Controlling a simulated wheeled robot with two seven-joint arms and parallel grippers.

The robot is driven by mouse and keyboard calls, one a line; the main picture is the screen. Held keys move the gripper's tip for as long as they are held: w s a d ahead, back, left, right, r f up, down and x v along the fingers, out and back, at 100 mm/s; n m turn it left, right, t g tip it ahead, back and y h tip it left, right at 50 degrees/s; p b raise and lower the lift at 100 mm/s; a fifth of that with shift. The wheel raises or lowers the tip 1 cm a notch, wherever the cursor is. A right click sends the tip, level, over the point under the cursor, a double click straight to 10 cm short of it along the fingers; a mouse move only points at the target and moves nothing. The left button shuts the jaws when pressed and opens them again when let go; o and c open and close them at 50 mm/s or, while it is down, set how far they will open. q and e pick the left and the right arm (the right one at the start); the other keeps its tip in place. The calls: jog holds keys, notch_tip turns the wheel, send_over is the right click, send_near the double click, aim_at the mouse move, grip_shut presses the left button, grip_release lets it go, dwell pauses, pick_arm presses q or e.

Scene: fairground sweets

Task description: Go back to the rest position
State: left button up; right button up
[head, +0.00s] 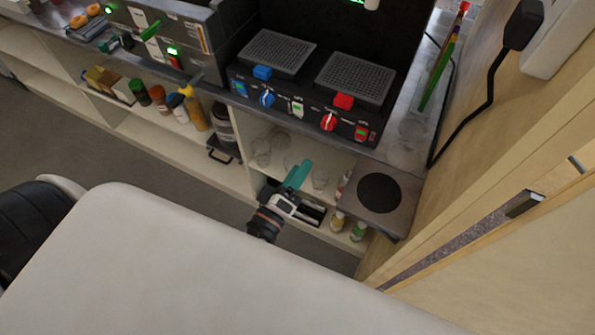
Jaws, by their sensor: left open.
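My left gripper (299,187) is in the middle of the head view, in front of the low shelf below the worktop. One teal finger shows clearly at its upper side; the other is hard to make out. It is open, and I see nothing held in it. My right gripper is not in view.
A black two-plate appliance (288,110) with blue and red knobs stands on the worktop beyond the gripper. Clear glasses (320,179) and sauce bottles (195,112) stand on shelves below. A grey plate with a black disc (379,193) is close on the right, beside a wooden wall (480,190).

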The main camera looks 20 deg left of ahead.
pick_arm(q)
jog(key=s+a+f+m+g, duration=0.1)
jog(key=s+f+m+g, duration=0.35)
jog(key=f, duration=1.05)
jog(key=s+f+m+g, duration=0.4)
jog(key=s+f+g, duration=0.1)
jog(key=f, duration=1)
jog(key=s+a+f+m+g, duration=0.2)
jog(key=s+f, duration=0.5)
jog(key=s, duration=0.4)
jog(key=s+a+f+m+g+y, duration=0.1)
jog(key=s+a+f+m+g, duration=0.2)
jog(key=s+f+g, duration=0.3)
jog(key=s+a+f, duration=0.1)
jog(key=s, duration=0.3)
jog(key=shift+s+a+f+g+y, duration=0.2)
jog(key=shift+s+f+g+y, duration=0.1)
jog(key=shift+s+g, duration=0.1)
jog(key=shift+m, duration=0.25)
